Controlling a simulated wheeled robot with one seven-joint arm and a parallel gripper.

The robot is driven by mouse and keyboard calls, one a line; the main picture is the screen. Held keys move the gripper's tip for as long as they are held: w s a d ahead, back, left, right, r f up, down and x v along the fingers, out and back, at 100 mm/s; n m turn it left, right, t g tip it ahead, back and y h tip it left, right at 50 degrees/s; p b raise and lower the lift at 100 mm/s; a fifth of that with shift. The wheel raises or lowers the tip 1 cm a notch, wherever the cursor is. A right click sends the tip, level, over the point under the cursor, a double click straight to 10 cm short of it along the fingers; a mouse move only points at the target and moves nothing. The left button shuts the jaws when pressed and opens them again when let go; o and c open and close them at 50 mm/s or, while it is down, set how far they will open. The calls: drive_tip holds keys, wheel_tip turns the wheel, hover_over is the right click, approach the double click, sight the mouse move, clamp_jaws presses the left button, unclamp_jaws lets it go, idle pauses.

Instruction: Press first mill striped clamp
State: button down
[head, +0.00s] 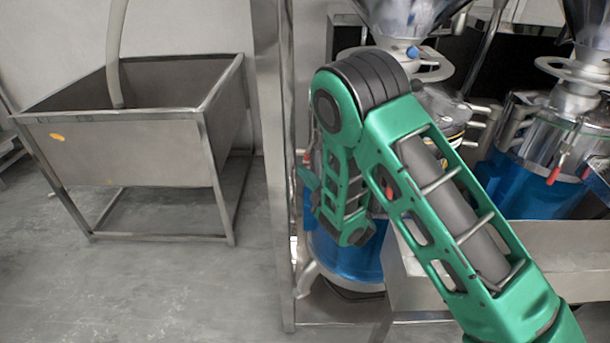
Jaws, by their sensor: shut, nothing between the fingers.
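The nearest mill, with a steel upper body and a blue lower drum (345,260), stands at the centre, largely hidden behind my green arm. A band with dark and yellowish marks (455,132) shows on its upper right side; I cannot tell if it is the striped clamp. A small red part (306,158) shows at its left edge. My arm reaches up from the lower right and bends down in front of the mill. My gripper's fingers cannot be made out, and any contact with the mill is hidden.
A second mill (555,140) with red-tipped clamps stands at the right. A steel trough (585,235) lies in front of the mills. A steel post (275,200) rises left of the first mill. A steel basin (120,150) stands at the left. Grey floor (150,290) is clear there.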

drive_tip(key=shift+w+d+f, duration=0.1)
drive_tip(key=shift+w+d, duration=0.05)
drive_tip(key=shift+d, duration=0.2)
drive_tip(key=s+d, duration=0.2)
drive_tip(key=s, duration=0.9)
drive_tip(key=shift+s+r, duration=0.2)
drive_tip(key=shift+d, duration=0.1)
idle(0.4)
